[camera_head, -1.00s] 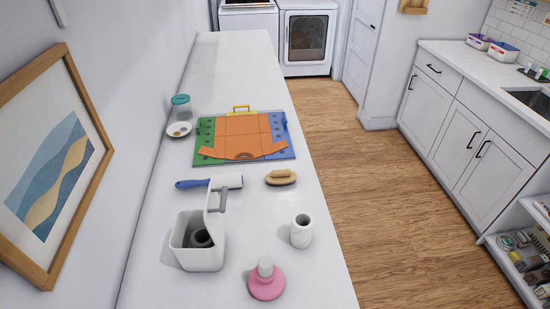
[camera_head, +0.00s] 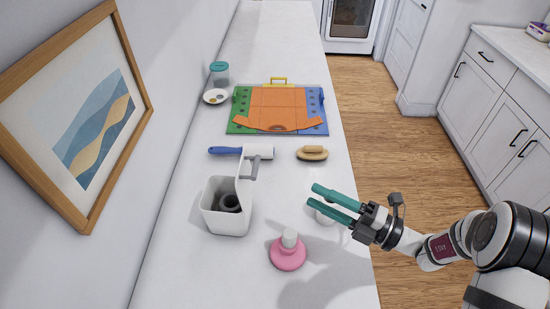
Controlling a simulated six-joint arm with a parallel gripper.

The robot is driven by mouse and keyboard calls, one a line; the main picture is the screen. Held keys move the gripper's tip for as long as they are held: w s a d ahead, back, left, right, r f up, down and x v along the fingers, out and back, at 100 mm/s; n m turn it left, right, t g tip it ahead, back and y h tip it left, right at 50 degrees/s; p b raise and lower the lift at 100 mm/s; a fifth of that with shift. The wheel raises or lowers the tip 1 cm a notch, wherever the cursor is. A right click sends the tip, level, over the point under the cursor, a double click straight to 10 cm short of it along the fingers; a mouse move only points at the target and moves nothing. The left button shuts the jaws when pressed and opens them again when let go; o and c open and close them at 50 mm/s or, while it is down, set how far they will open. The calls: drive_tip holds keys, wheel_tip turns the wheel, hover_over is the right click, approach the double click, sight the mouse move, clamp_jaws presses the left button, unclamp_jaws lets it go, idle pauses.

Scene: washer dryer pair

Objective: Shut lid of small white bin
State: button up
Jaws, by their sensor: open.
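The small white bin (camera_head: 226,208) stands on the counter, left of centre in view. Its lid (camera_head: 243,172) is open and stands roughly upright at the bin's right back side, with a grey handle-like part (camera_head: 253,168) on its right. A dark ring-shaped object (camera_head: 230,203) shows inside the bin. My gripper (camera_head: 314,193) has teal fingers that point left toward the bin. It is open and empty, right of the bin and lid and apart from both.

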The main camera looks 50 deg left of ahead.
sight(253, 181)
drive_tip(key=x, duration=1.4)
drive_tip(key=shift+s+a, duration=0.1)
drive_tip(key=shift+s, duration=0.05)
clamp_jaws()
idle(0.6)
